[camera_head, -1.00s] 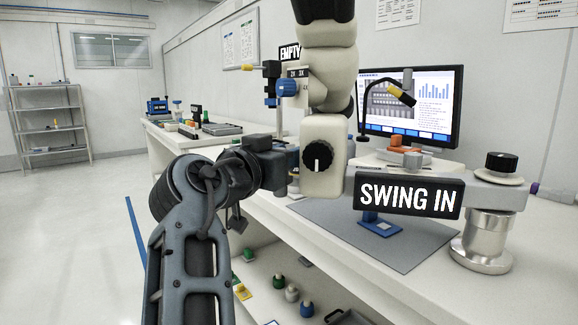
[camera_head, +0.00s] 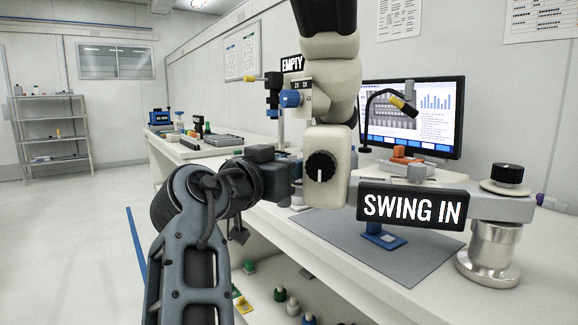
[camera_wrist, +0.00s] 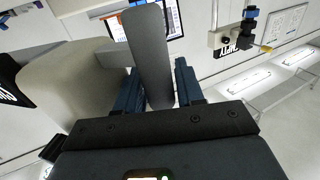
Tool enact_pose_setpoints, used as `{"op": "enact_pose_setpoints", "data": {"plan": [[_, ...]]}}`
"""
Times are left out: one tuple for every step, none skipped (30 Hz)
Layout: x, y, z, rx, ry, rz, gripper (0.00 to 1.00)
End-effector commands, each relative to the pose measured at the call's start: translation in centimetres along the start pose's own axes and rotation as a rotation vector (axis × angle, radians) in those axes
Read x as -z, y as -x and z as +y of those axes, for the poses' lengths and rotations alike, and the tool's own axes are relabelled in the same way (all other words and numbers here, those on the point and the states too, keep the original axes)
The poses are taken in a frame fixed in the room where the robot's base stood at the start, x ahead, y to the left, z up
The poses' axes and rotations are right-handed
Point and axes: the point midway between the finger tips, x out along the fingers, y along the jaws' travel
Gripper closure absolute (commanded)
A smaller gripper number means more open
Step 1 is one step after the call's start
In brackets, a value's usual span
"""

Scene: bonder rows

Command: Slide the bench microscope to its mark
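The cream bench microscope (camera_head: 336,140) hangs over the bench on a boom from a metal post (camera_head: 490,256) at the right. A black knob (camera_head: 320,167) faces me. A "SWING IN" sign (camera_head: 413,208) is on the boom. My gripper (camera_head: 286,178) is at the microscope's left side, its fingers mostly hidden in the head view. In the wrist view my gripper (camera_wrist: 160,90) has its two blue fingers apart, with a long grey bar (camera_wrist: 148,45) between or just beyond them; I see no clear grip. The cream body (camera_wrist: 72,85) is left of the bar.
A grey mat (camera_head: 425,262) with a small blue stand (camera_head: 382,238) lies under the microscope. A monitor (camera_head: 440,115) and a gooseneck lamp (camera_head: 372,108) stand behind. An "EMPTY" sign (camera_head: 292,64) is on a stand. The floor at left is clear.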

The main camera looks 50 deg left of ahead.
Motion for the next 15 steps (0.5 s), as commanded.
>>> {"op": "enact_pose_setpoints", "data": {"plan": [[0.0, 0.5, -0.1, 0.002, 0.0, 0.001, 0.63], [0.0, 0.9, -0.1, 0.003, 0.0, 0.001, 0.63], [0.0, 1.5, -0.1, 0.003, 0.001, 0.001, 0.63], [0.0, 2.0, -0.1, 0.003, 0.0, 0.001, 0.63], [0.0, 2.5, -0.2, 0.004, 0.001, 0.001, 0.63], [0.0, 3.2, -0.1, 0.004, 0.001, 0.001, 0.63], [0.0, 3.7, -0.1, 0.003, 0.001, 0.0, 0.63], [0.0, 4.2, -0.1, 0.003, 0.001, 0.001, 0.63], [0.0, 4.8, -0.1, 0.003, 0.001, 0.0, 0.63], [0.0, 5.3, -0.1, 0.002, 0.001, 0.0, 0.63], [0.0, 5.7, -0.1, 0.003, 0.001, 0.0, 0.63], [0.0, 6.2, -0.1, 0.003, 0.001, 0.001, 0.63], [0.0, 6.5, -0.1, 0.003, 0.0, 0.001, 0.63], [0.0, 6.8, -0.1, 0.002, 0.001, 0.0, 0.63], [-0.1, 7.0, -0.1, 0.001, 0.001, -0.001, 0.63]]}}
